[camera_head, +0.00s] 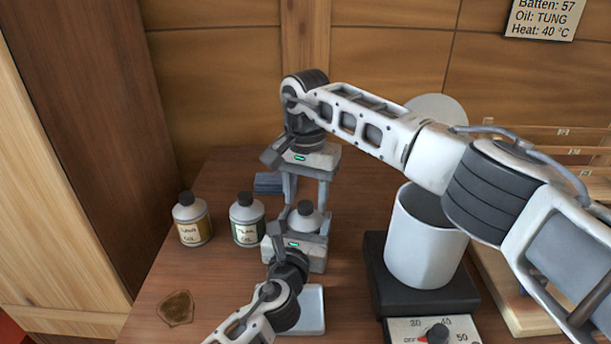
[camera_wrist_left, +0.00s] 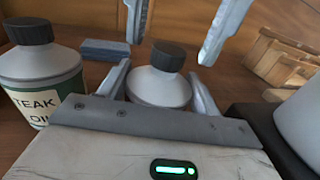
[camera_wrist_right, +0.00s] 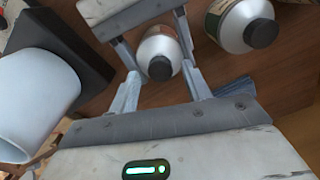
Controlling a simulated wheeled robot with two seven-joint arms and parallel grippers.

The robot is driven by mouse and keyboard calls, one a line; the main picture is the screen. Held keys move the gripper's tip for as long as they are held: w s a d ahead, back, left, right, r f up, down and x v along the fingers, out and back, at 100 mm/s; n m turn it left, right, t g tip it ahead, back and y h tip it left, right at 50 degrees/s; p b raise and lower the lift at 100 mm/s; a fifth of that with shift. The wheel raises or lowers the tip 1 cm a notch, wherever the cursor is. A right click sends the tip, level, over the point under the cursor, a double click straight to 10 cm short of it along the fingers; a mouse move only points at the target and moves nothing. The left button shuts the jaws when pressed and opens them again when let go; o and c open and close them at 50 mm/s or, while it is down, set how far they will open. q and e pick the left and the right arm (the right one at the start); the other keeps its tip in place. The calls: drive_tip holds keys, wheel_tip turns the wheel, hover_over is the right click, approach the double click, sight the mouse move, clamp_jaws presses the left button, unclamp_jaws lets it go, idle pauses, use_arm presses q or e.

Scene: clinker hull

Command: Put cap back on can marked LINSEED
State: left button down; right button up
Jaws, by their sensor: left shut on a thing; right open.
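A grey can (camera_head: 303,221) with a dark cap (camera_head: 305,208) on its top stands on the bench. Its label is hidden, so I cannot read its name. My left gripper (camera_head: 305,226) is shut on the can's sides. My right gripper (camera_head: 306,194) hangs above, open, its fingers on either side of the cap and apart from it. The left wrist view shows the cap (camera_wrist_left: 168,56) sitting on the can (camera_wrist_left: 158,88). In the right wrist view the cap (camera_wrist_right: 160,68) lies between the right fingers. I cannot tell if the cap is fully seated.
The TEAK OIL can (camera_head: 247,222) and another capped oil can (camera_head: 191,221) stand to the left. A blue block (camera_head: 268,183) lies behind. A white pot (camera_head: 423,240) on a dark heater (camera_head: 449,296) stands right. A white tray (camera_head: 312,312) and brown stain (camera_head: 177,308) are in front.

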drive_tip(key=shift+f, duration=0.55)
drive_tip(key=c, duration=1)
